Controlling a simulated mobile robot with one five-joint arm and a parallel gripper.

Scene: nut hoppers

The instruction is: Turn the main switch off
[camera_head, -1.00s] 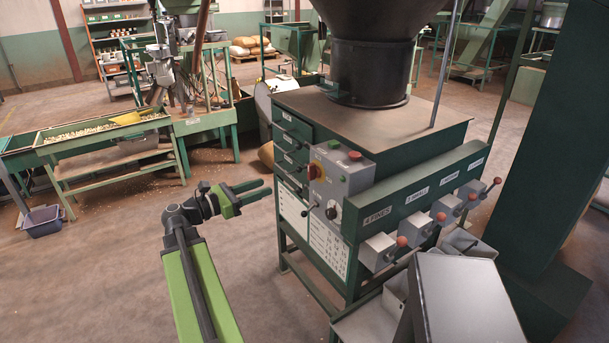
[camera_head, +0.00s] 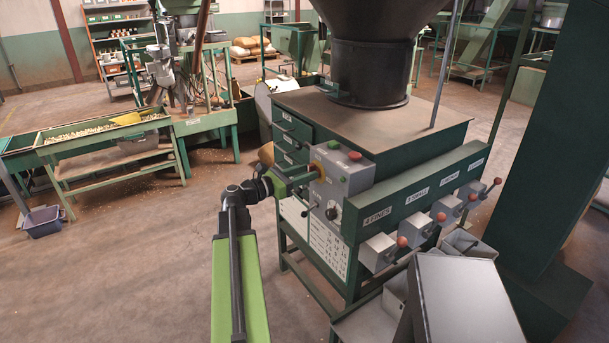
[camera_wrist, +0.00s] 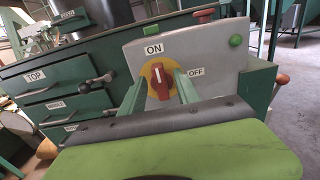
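The main switch (camera_wrist: 160,76) is a red rotary handle on a yellow round plate, on the face of a grey control box (camera_wrist: 214,50). Its handle stands about upright, toward the ON label (camera_wrist: 153,48); the OFF label (camera_wrist: 196,72) is to its right. My gripper (camera_wrist: 161,91) is open, its green fingers on either side of the red handle. I cannot tell whether they touch it. In the head view my gripper (camera_head: 297,179) is at the left of the box and partly hides the switch.
Red and green buttons (camera_head: 355,155) sit on top of the box, and a black knob (camera_head: 332,213) is below the switch. Drawers with handles (camera_wrist: 62,105) are to the left. Grey levers with red balls (camera_head: 402,241) line the right. Open floor lies at left.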

